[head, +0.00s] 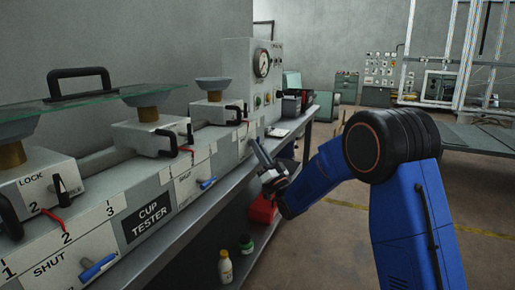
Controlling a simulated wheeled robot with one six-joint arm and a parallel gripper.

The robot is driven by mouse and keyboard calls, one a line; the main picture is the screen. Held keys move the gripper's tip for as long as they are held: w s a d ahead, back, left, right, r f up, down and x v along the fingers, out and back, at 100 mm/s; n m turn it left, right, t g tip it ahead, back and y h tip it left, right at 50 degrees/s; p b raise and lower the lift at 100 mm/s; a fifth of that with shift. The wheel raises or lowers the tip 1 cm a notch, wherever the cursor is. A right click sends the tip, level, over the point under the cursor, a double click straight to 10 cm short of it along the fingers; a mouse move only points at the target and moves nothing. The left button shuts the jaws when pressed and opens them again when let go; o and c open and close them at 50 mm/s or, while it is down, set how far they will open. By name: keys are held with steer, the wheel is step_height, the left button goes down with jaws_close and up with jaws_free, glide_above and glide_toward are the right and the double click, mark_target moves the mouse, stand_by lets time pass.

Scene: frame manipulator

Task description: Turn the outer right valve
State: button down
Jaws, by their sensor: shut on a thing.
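The cup tester (152,221) is a long grey unit with three stations along the left. Blue valve handles show on its front at the near station (98,267) and the middle station (207,183). My gripper (261,154) is at the front of the far, right-hand station, where the outer right valve sits.
A glass plate (110,95) with a black handle lies over the near cups. A gauge panel (250,65) stands beyond the right station. Bottles (225,266) and a red object (262,208) are on the lower shelf.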

steer(key=shift+w+n+g+y, duration=0.1)
steer(key=shift+n+g+y, duration=1.1)
steer(key=shift+n, duration=0.55)
steer(key=shift+n+g+y, duration=1)
steer(key=shift+n+y, duration=0.4)
steer(key=shift+n, duration=0.35)
steer(key=shift+n+g+y, duration=0.3)
steer(key=shift+n+g, duration=0.1)
steer(key=shift+n, duration=0.1)
steer(key=c, duration=2)
jaws_free()
steer(key=shift+f, duration=0.1)
